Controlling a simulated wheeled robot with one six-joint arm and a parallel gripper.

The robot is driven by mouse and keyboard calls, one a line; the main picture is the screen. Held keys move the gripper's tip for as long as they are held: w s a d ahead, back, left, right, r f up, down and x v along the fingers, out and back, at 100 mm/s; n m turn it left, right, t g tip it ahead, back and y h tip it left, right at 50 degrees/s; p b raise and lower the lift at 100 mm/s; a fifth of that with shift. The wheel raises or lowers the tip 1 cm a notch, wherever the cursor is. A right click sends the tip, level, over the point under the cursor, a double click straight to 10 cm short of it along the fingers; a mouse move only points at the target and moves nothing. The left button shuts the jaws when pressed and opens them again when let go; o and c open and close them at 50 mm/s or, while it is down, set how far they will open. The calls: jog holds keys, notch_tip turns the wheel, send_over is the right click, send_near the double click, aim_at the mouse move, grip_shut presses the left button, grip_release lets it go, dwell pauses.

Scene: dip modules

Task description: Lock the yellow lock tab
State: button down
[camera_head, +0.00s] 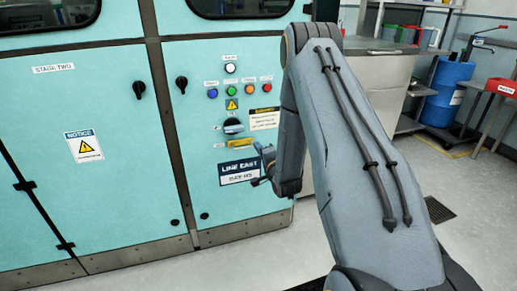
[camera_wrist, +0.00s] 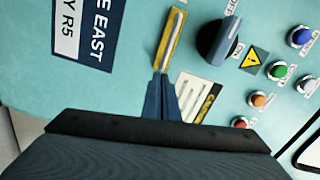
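The yellow lock tab (camera_head: 239,143) is on the teal cabinet panel, below the dark rotary knob (camera_head: 232,126) and above the LINE EAST label. In the wrist view the tab shows as a long yellow plate (camera_wrist: 161,58) with a pale bar along it, beside the rotary knob (camera_wrist: 217,41). My gripper (camera_wrist: 161,73) has its blue-grey fingers together with no visible gap, and nothing shows between them. Their tips overlap the near end of the yellow plate; I cannot tell if they touch it. In the head view my arm partly hides the gripper (camera_head: 258,166).
Coloured buttons (camera_head: 239,89) and a warning label (camera_head: 264,118) surround the knob. The LINE EAST label (camera_head: 239,172) sits just below the tab. A steel counter (camera_head: 378,97) and a blue drum (camera_head: 446,92) stand to the right. The floor there is partly clear.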

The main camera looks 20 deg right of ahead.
jog(key=s+d+r+p, duration=0.1)
jog(key=s+d, duration=0.2)
jog(key=s, duration=0.8)
jog(key=shift+d, duration=0.15)
jog(key=shift+r, duration=0.1)
